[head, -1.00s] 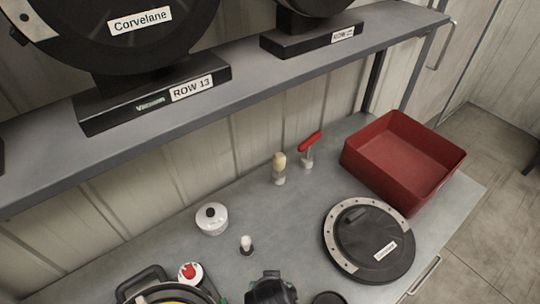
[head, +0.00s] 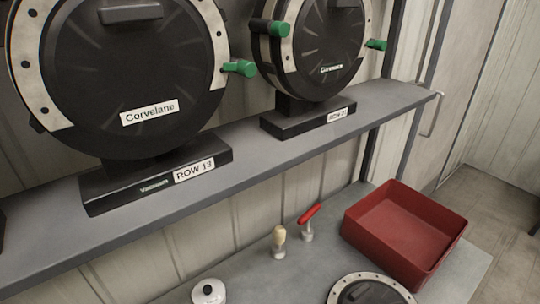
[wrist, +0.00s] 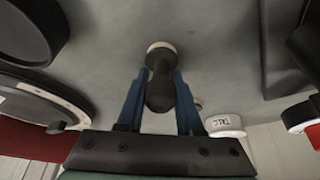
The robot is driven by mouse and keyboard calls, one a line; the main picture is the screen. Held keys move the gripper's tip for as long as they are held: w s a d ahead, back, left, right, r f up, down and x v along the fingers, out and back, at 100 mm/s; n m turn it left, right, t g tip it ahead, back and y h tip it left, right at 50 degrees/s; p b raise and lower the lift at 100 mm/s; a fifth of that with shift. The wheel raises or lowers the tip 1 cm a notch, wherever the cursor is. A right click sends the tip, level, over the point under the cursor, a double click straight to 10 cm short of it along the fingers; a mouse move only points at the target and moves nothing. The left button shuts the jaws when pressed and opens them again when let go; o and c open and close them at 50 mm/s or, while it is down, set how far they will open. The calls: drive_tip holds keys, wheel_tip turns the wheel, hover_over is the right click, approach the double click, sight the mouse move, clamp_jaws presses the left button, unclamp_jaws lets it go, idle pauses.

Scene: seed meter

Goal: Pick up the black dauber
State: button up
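The black dauber (wrist: 160,92) shows in the wrist view. It has a dark rounded handle and a pale round end (wrist: 160,48) beyond it. My gripper (wrist: 160,75) has its two blue fingers on either side of the handle. The handle fills the gap and no clear space shows between it and the fingers. Whether the pale end touches the worktop is hard to tell. Neither my gripper nor the black dauber is in the current head view.
A beige-handled tool (head: 279,240) and a red-handled tool (head: 308,222) stand near the wall. A red bin (head: 405,230) and a round disc lid (head: 368,290) are to the right. A white talc pot (wrist: 225,124) is close to my right finger. The shelf (head: 240,150) overhangs the worktop.

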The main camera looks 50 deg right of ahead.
clamp_jaws()
wheel_tip(320, 180, up, 10)
drive_tip(key=shift+b, duration=0.45)
